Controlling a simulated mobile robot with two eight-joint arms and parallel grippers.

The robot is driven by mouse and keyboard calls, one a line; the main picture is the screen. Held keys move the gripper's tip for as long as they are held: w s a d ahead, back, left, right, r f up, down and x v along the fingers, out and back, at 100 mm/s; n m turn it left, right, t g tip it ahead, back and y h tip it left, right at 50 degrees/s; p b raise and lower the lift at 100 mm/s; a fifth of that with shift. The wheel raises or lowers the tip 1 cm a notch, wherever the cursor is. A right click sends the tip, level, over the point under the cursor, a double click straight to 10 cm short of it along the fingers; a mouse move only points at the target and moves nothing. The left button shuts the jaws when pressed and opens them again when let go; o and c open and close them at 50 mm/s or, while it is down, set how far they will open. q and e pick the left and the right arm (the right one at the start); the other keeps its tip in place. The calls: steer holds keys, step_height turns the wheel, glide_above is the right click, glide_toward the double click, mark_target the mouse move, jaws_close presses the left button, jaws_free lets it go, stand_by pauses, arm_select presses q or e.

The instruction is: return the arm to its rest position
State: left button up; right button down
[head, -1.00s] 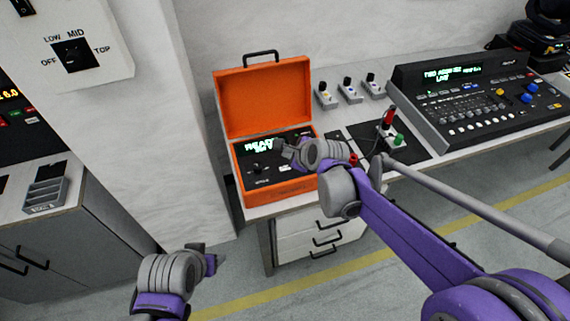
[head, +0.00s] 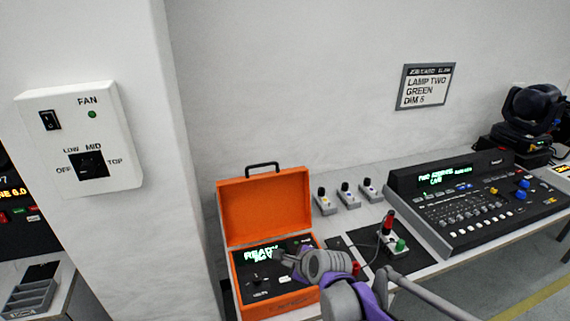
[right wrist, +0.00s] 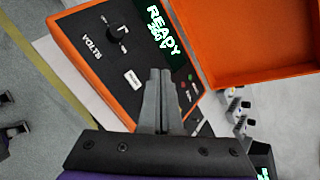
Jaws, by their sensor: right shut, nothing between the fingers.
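My right gripper (head: 284,259) is in front of the right part of the orange case's panel in the head view. In the right wrist view its two fingers (right wrist: 158,80) are together with nothing between them. The open orange case (head: 265,205) stands on the bench with its lid up. Its black panel shows a lit "READY" display, which also reads in the right wrist view (right wrist: 164,32). I cannot tell from these views whether the fingers touch the panel. My left gripper is out of the head view.
A moving-head lamp (head: 533,110) is at far right. A fan switch box (head: 85,140) and a sign (head: 425,86) are on the wall.

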steer(key=s+d+f+n+g+h, duration=0.1)
steer(key=s+d+n, duration=0.4)
steer(key=s+n, duration=0.2)
steer(key=s+d+f+n+h, duration=0.1)
steer(key=s+d+n+h, duration=0.1)
steer(key=s+d+n, duration=0.4)
steer(key=s+d+f+n+g+h, duration=0.1)
steer(key=s+d+n, duration=0.4)
steer(key=s, duration=1)
steer(key=n, duration=0.3)
steer(key=shift+d+f+g+h, duration=0.3)
steer(key=shift+d+f, duration=0.05)
steer(key=shift+d, duration=0.05)
